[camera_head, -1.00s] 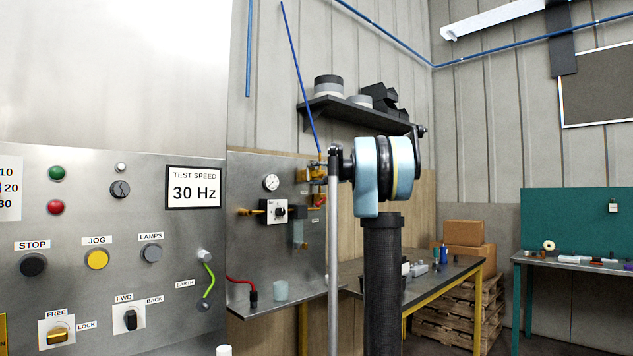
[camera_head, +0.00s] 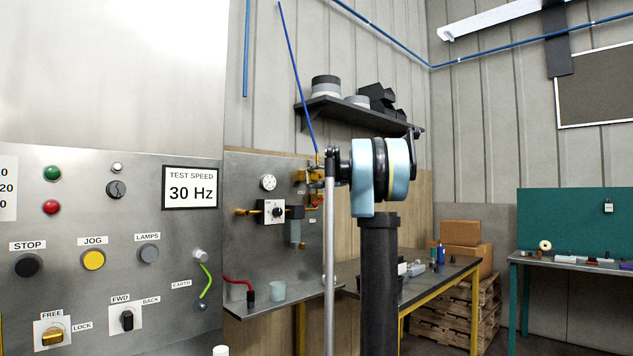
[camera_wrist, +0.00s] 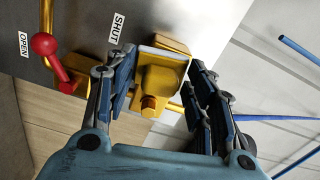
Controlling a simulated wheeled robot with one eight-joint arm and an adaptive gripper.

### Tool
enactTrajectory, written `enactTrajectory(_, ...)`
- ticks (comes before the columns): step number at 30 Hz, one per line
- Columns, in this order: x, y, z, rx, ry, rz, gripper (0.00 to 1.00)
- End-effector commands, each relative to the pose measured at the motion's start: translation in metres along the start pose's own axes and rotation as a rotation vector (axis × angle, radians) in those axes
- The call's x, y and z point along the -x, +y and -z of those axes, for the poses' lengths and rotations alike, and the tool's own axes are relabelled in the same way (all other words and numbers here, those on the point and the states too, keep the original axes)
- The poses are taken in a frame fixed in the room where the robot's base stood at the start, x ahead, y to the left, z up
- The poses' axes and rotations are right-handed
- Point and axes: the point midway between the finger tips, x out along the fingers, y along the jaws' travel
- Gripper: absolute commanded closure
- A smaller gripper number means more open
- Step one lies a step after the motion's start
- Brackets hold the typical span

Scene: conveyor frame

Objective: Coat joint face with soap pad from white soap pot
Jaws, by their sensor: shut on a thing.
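My gripper (camera_wrist: 160,88) has its two blue-padded fingers either side of a yellow block with a pale square edge, which looks like the soap pad (camera_wrist: 163,77); part of it blends with the brass behind. Brass pipework with a hex fitting (camera_wrist: 150,104) lies right at the fingertips, so I cannot tell whether pad and joint face touch. In the head view my arm hides the gripper, near brass fittings (camera_head: 314,176) on the steel panel. A small pale pot (camera_head: 278,291), likely the white soap pot, stands on the panel's ledge.
A red-knobbed lever (camera_wrist: 44,45) sits beside OPEN and SHUT labels, left of my fingers. A gauge (camera_head: 268,183) and regulator (camera_head: 272,211) are on the panel. A red hose (camera_head: 238,282) is left of the pot. The control panel (camera_head: 100,290) fills the near left.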

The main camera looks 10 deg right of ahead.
Motion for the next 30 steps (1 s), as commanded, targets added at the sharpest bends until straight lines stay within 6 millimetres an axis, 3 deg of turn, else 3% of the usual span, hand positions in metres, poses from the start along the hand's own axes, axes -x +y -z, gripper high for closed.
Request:
enactTrajectory(11, -0.002, -0.005, -0.013, 0.000, -0.002, 0.000, 0.70)
enactTrajectory(17, 0.000, -0.014, -0.011, 0.000, -0.002, 0.000, 0.70)
enactTrajectory(30, 0.001, -0.011, 0.009, 0.000, -0.001, 0.000, 0.70)
